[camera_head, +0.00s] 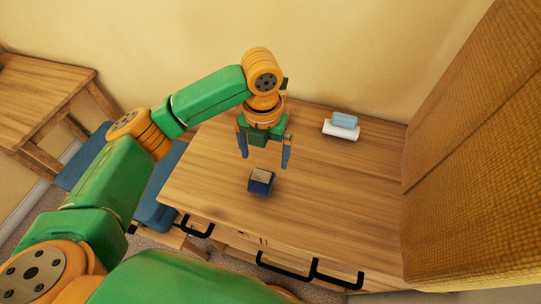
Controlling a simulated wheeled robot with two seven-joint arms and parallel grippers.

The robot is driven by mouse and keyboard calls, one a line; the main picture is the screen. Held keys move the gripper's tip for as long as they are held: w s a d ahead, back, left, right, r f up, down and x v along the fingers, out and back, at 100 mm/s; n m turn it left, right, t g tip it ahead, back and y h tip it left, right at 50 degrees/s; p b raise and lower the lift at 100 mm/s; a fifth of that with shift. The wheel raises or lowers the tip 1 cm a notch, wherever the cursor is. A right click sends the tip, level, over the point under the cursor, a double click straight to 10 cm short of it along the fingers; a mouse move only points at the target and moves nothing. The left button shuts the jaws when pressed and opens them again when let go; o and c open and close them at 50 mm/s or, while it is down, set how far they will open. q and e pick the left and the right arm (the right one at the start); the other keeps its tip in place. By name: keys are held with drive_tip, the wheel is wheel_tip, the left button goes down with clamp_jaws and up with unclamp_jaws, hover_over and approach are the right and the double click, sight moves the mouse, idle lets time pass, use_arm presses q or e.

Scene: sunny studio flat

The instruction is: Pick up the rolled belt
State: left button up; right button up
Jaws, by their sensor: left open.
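A small dark blue, squarish item with a tan top (261,182) stands on the wooden cabinet top near its front edge; it appears to be the rolled belt, though its coils are too small to make out. My left gripper (264,156) points down over the cabinet, just behind and above this item in the picture. Its two blue fingers are spread apart, with nothing visible between them. I cannot tell the exact height of the fingertips above the item. My right gripper is out of the picture.
A white item (340,131) and a light blue item (345,120) lie together at the back of the wooden cabinet (350,195). A yellow-orange woven surface (475,160) rises on the right. A blue seat (158,200) and another wooden table (35,105) are at left.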

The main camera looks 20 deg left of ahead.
sight(262, 172)
use_arm(q)
drive_tip(key=shift+s+f, duration=0.15)
drive_tip(key=shift+f, duration=0.25)
drive_tip(key=shift+s+a+f+p, duration=0.1)
drive_tip(key=shift+s+f+p, duration=0.65)
drive_tip(key=shift+s+f, duration=0.25)
drive_tip(key=f, duration=0.3)
drive_tip(key=shift+w+f, duration=0.1)
drive_tip(key=shift+w, duration=0.2)
drive_tip(key=shift+w+f, duration=0.1)
drive_tip(key=shift+w, duration=0.15)
drive_tip(key=shift+c, duration=0.6)
drive_tip(key=shift+s, duration=0.25)
drive_tip(key=c, duration=1.1)
drive_tip(key=shift+c, duration=0.6)
drive_tip(key=shift+w, duration=0.15)
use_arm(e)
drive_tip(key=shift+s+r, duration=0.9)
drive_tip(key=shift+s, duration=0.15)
